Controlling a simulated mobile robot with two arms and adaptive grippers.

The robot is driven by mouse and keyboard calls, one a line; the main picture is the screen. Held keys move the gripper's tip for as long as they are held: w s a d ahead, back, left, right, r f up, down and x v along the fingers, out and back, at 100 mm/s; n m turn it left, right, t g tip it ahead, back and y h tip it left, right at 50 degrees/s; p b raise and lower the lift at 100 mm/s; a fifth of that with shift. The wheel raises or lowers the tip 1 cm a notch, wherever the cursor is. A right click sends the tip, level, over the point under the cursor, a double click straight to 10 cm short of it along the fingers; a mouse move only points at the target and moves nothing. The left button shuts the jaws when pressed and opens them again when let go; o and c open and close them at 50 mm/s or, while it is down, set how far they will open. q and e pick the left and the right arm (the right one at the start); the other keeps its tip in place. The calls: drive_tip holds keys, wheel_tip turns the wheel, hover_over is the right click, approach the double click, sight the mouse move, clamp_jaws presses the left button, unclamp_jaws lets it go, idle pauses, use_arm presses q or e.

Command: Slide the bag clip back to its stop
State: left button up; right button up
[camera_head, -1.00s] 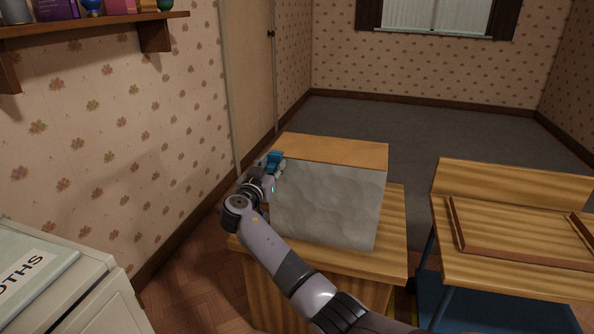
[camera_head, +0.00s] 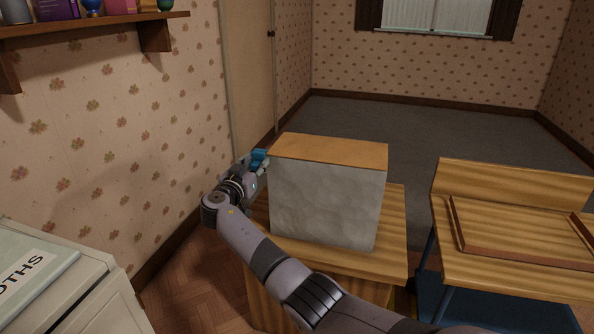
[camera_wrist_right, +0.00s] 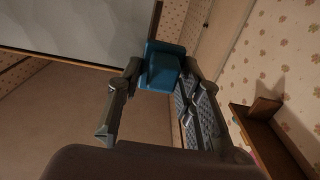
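The bag clip, a small blue block (camera_head: 259,159), is at the upper left corner of a box-like bag (camera_head: 325,200) with a crinkled grey front and a tan top. In the right wrist view the blue clip (camera_wrist_right: 163,70) sits between my right fingertips, which appear closed against its sides. My right gripper (camera_head: 258,166) is just left of the bag's front corner. The contact between clip and bag is too small to make out, and no stop can be picked out. My left gripper is not in view.
The bag stands on a wooden cabinet (camera_head: 395,235). A wooden desk with a raised frame (camera_head: 500,262) is to the right. A white unit (camera_head: 95,300) is at the lower left, and a wall shelf (camera_head: 110,20) is above it. Open floor (camera_head: 430,125) lies behind.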

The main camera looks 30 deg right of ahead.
sight(254, 166)
drive_tip(key=shift+o, duration=0.8)
drive_tip(key=shift+s+a, duration=0.4)
drive_tip(key=shift+a, duration=0.05)
drive_tip(key=shift+s+a+p, duration=0.45)
drive_tip(key=shift+a, duration=0.05)
drive_tip(key=shift+v, duration=1.3)
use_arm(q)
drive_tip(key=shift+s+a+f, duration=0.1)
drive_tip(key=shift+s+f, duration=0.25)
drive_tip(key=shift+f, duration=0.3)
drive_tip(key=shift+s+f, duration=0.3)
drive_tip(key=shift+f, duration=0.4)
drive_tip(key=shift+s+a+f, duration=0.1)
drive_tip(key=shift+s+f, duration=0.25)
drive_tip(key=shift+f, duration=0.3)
use_arm(e)
drive_tip(key=shift+v, duration=0.95)
